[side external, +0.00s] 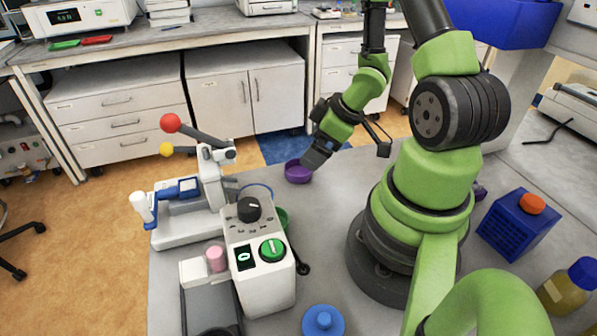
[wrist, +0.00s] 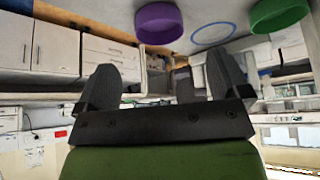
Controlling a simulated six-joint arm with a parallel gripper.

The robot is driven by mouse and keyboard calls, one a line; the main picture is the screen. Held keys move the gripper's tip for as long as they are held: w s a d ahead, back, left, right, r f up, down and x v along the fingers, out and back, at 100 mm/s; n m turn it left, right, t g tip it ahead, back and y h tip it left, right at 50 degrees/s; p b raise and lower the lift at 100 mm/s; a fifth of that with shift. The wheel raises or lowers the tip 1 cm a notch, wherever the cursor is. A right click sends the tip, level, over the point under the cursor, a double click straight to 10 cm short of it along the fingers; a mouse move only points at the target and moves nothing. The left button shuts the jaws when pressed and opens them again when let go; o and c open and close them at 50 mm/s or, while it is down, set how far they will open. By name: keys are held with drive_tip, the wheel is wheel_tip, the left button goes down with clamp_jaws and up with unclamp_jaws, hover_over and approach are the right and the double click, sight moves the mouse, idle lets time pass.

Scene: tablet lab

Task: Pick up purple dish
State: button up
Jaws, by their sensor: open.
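The purple dish (side external: 298,172) is a small round dish on the grey table near its far edge. In the side external view my gripper (side external: 312,160) is just to the right of the dish and above the table, tilted down to the left. In the wrist view the purple dish (wrist: 159,22) shows at the top, beyond and between my fingers. My gripper (wrist: 165,80) shows two dark fingers spread apart, with nothing held between them. The side external view does not show clearly whether a finger touches the dish.
A green dish (wrist: 278,14) lies near a blue ring (wrist: 212,33); the white machine (side external: 262,262) partly hides it in the side view. A press with red and yellow knobs (side external: 195,195) stands left. A blue box (side external: 517,222) stands right. The table's far edge is close to the dish.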

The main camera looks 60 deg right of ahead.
sight(294, 173)
drive_tip(key=shift+x, duration=3.5)
drive_tip(key=shift+c, duration=0.3)
drive_tip(key=c, duration=0.9)
